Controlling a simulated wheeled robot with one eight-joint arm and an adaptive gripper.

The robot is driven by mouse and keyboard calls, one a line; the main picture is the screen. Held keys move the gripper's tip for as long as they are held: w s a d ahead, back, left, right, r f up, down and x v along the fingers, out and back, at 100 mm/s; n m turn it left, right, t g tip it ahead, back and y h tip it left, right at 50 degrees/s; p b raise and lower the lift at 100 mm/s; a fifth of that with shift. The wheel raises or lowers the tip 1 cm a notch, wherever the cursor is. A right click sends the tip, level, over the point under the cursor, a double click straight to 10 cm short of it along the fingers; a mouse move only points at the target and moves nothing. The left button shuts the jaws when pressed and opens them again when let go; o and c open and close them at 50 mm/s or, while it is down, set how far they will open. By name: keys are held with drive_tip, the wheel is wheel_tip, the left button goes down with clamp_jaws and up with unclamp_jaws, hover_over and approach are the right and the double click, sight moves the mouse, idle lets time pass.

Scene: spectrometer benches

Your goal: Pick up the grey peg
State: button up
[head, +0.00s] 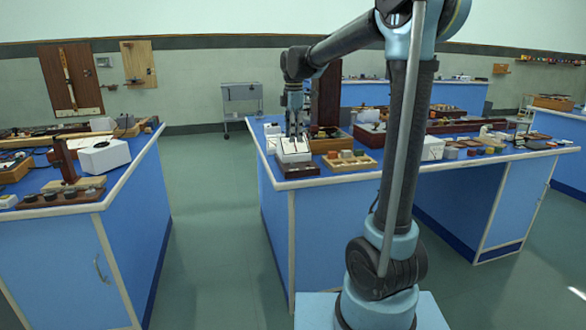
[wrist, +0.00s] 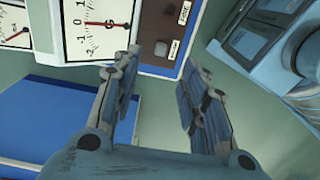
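My gripper (head: 294,133) hangs over the near left end of the middle blue bench (head: 277,206), above white dial instruments (head: 289,157). In the wrist view my gripper (wrist: 161,66) is open, its two fingers apart with nothing between them. I cannot tell for sure whether this piece is the grey peg. In the head view no grey peg can be made out.
A wooden tray of small blocks (head: 367,160) lies right of the instruments. A dark upright board (head: 326,95) stands behind them. The left bench (head: 52,253) holds a white box (head: 104,155) and other apparatus. Green floor (head: 208,230) is clear between the benches.

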hover_over(292, 162)
drive_tip(key=f, duration=0.5)
drive_tip(key=shift+w+d+f, duration=0.15)
drive_tip(key=shift+w+d, duration=0.1)
drive_tip(key=shift+d, duration=0.05)
drive_tip(key=shift+s+a+f, duration=0.1)
drive_tip(key=shift+a+f, duration=0.05)
drive_tip(key=shift+f, duration=1.2)
drive_tip(key=shift+s+a+f, duration=0.1)
drive_tip(key=shift+f, duration=1.25)
drive_tip(key=shift+c, duration=0.2)
clamp_jaws()
